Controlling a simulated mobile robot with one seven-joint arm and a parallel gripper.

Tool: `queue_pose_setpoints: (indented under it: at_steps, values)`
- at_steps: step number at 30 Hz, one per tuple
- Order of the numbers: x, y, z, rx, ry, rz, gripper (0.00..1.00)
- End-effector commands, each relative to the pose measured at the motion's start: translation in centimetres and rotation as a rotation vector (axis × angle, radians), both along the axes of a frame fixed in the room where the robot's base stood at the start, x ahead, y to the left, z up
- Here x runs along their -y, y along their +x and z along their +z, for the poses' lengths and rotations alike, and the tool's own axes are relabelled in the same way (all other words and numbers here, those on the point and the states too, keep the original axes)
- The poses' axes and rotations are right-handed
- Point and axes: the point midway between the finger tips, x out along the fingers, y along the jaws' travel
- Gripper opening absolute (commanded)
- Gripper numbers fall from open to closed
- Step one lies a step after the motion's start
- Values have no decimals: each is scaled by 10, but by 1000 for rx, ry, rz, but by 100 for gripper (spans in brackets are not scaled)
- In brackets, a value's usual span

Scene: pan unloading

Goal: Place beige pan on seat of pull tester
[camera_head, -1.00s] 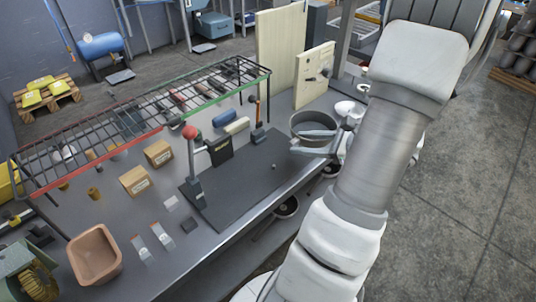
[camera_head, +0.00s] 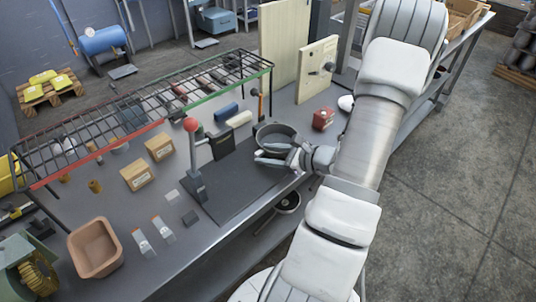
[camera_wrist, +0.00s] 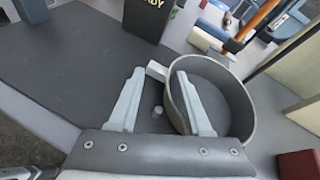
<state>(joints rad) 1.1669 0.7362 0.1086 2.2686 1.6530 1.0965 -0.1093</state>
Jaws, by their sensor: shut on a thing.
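A round, open pan (camera_head: 268,130), looking grey-taupe, is held by my gripper (camera_head: 268,156) over the right end of the pull tester's dark base plate (camera_head: 226,184). In the wrist view one finger of my gripper (camera_wrist: 156,72) is inside the pan and the other outside. The pan's wall (camera_wrist: 240,110) and a pale lug lie at the fingers. The tester has an upright lever with a red knob (camera_head: 191,125). A small round peg (camera_wrist: 157,112) stands on the plate between the fingers. The gap under the pan cannot be judged.
A black labelled block (camera_head: 222,144) stands at the plate's back edge. A wire rack (camera_head: 150,105) spans the bench's rear. A red box (camera_head: 323,119) is to the right, a tan bin (camera_head: 95,248) at front left. Another pan (camera_head: 288,202) is below the bench edge.

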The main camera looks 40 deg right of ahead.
Motion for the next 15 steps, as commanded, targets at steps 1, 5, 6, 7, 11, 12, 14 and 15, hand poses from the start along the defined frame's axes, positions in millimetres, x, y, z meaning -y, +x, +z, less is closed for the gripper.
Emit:
queue_pose_setpoints:
  at_steps: [1,5,6,7,11,12,14,15]
  values:
    - [0,0,0,2,0,0,0]
    - [0,0,0,3,-1,0,0]
    - [0,0,0,3,-1,0,0]
    - [0,0,0,3,-1,0,0]
    - [0,0,-2,1,0,1,58]
    - [0,0,-1,1,0,0,65]
    - [0,0,-1,1,0,0,76]
    - [0,0,-1,1,0,0,80]
